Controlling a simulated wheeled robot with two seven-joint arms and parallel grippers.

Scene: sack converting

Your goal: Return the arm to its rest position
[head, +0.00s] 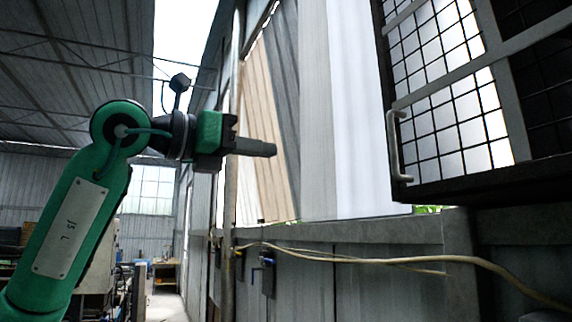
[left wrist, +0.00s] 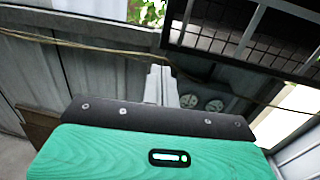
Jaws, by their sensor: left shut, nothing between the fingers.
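My left arm (head: 75,225), green with dark joints, rises from the lower left in the head view. Its left gripper (head: 268,149) points to the right, raised in front of the wall and window panels. The fingers are shut together with nothing between them. In the left wrist view the closed grey fingers (left wrist: 161,86) stick out beyond the green gripper body (left wrist: 110,155). My right gripper is in neither view.
A dark-framed mesh window panel (head: 455,100) with a metal handle (head: 398,147) hangs open at the upper right. A pale cable (head: 370,261) runs along the metal wall (head: 350,295). Round gauges or sockets (left wrist: 213,104) show beyond the fingers. Shelving and a floor aisle lie at the far left.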

